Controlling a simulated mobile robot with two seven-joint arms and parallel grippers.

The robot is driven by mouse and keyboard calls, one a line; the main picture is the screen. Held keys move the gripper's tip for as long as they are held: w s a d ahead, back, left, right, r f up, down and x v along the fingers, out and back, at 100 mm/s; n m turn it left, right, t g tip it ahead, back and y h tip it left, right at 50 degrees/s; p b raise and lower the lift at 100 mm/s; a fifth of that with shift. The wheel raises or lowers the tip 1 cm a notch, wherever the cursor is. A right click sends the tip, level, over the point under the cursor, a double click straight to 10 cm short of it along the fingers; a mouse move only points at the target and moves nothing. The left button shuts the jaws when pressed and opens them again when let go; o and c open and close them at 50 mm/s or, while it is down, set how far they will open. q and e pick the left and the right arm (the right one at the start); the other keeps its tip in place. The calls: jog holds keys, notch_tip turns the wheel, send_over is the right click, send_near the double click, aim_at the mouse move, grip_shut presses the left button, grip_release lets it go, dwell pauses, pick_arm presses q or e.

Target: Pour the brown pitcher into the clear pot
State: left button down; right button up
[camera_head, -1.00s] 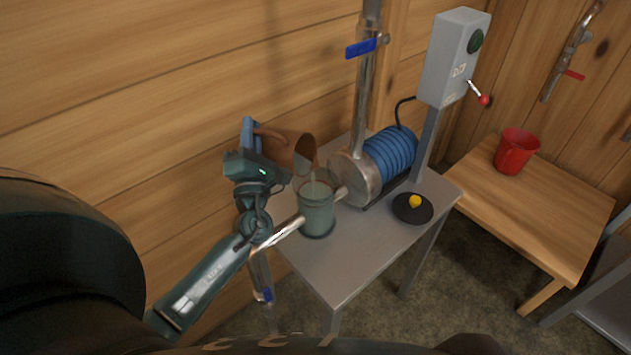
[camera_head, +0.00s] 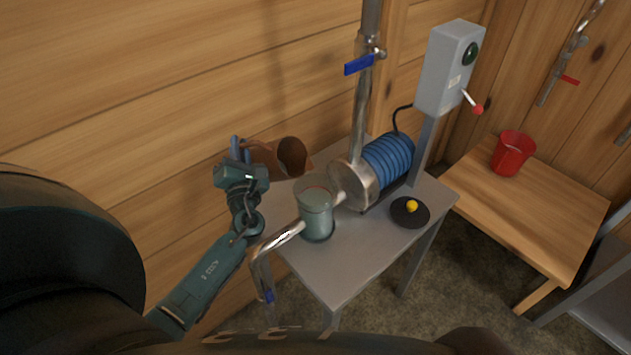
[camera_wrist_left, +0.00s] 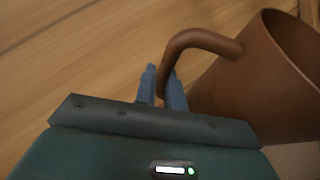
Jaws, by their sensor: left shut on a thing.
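The brown pitcher (camera_head: 283,159) is held above the far left of the grey table, left of and behind the clear pot. It is tipped on its side less steeply than before, with its open mouth facing right; no stream shows from it. My left gripper (camera_head: 240,150) is shut on its handle, and the left wrist view shows the fingers (camera_wrist_left: 163,88) around the handle of the pitcher (camera_wrist_left: 255,85). The clear pot (camera_head: 316,212) stands upright on the table and holds greenish liquid nearly to the rim. My right gripper is not in view.
A metal pump with blue fins (camera_head: 388,160) and a vertical pipe with a blue valve handle (camera_head: 359,65) stand right behind the pot. A black dish (camera_head: 410,212) holds a yellow ball. A wooden wall is close behind.

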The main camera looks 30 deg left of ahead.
pick_arm(q)
jog(key=shift+a+n+g+p, duration=0.4)
jog(key=shift+n+p, duration=0.1)
jog(key=shift+p, duration=0.75)
jog(key=a+f+n+g+h, duration=0.1)
jog(key=f+n+h, duration=0.1)
jog(key=f, duration=0.2)
jog(key=a+f+n+g+h, duration=0.1)
jog(key=a+f+h, duration=0.1)
jog(key=f, duration=0.3)
jog(key=a+f+n+g+h, duration=0.1)
jog(key=f+n+h, duration=0.1)
jog(key=f, duration=0.3)
jog(key=shift+w+a+f+n, duration=0.15)
jog(key=shift+a+f+n, duration=0.05)
jog(key=shift+n, duration=0.1)
notch_tip(320, 180, up, 7)
jog(key=shift+f, duration=0.15)
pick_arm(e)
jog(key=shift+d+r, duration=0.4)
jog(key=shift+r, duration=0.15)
pick_arm(q)
jog(key=shift+d, duration=0.15)
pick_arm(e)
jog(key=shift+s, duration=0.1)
